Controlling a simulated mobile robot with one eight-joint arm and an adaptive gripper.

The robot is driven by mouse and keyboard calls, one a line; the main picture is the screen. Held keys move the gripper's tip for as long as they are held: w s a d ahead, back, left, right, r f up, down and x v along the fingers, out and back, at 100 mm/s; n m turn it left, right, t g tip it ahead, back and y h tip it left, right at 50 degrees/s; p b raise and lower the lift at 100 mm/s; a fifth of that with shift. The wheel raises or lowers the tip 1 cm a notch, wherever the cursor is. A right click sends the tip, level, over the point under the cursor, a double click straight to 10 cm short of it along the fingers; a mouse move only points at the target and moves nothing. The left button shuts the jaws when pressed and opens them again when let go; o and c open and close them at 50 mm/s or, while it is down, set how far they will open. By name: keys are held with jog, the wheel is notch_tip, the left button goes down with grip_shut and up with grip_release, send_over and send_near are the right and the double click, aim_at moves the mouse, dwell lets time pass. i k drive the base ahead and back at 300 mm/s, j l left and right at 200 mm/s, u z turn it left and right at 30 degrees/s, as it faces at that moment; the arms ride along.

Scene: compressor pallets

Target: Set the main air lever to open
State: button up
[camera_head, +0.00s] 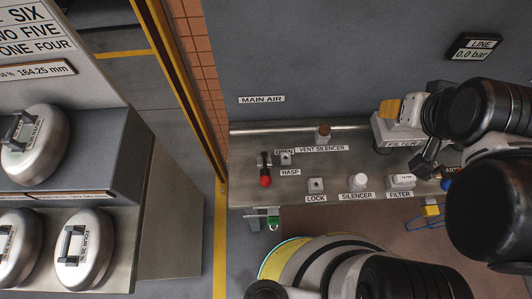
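The main air lever (265,175) is a small dark lever with a red knob at its lower end. It stands on the metal panel (245,192), below the MAIN AIR sign (262,99). The knob points down, away from the OPEN label (284,153) at its upper right. The HASP label (290,172) is to its right. My gripper (425,158) is at the right of the panel, near the filter block, well apart from the lever. Its dark fingers are partly hidden by my arm, and I cannot tell if they are open.
A green padlock-like piece (273,220) hangs below the lever. A vent silencer (323,133), a lock piece (316,185) and a white silencer (361,182) stand along the panel. The LINE display (473,47) reads 0.0 bar. A rack with round metal canisters (36,143) fills the left.

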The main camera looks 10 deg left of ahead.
aim_at(265, 181)
jog(key=k+j+u, duration=0.1)
jog(key=u, duration=0.4)
jog(key=j+u, duration=0.25)
jog(key=u, duration=0.2)
